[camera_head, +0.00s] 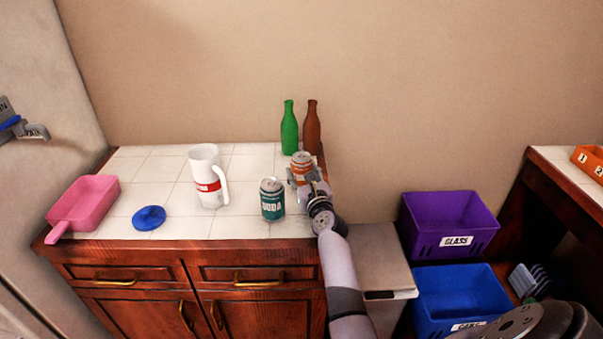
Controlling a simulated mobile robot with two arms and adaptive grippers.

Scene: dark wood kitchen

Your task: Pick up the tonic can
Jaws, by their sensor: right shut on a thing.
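An orange can with a pale top (301,159), taken as the tonic can, stands upright at the right end of the white tiled counter. Its label cannot be read, and its lower part is hidden by my right gripper (301,179). My right gripper is shut on this can from the front. I cannot tell whether the can touches the tiles. A teal soda can (272,199) stands just to the left and nearer, apart from the gripper. My left gripper is not in view.
A green bottle (289,130) and a brown bottle (311,129) stand close behind the held can. A white pitcher (205,175), blue lid (149,218) and pink pan (85,203) are left. Purple (449,222) and blue (455,299) bins stand right of the counter.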

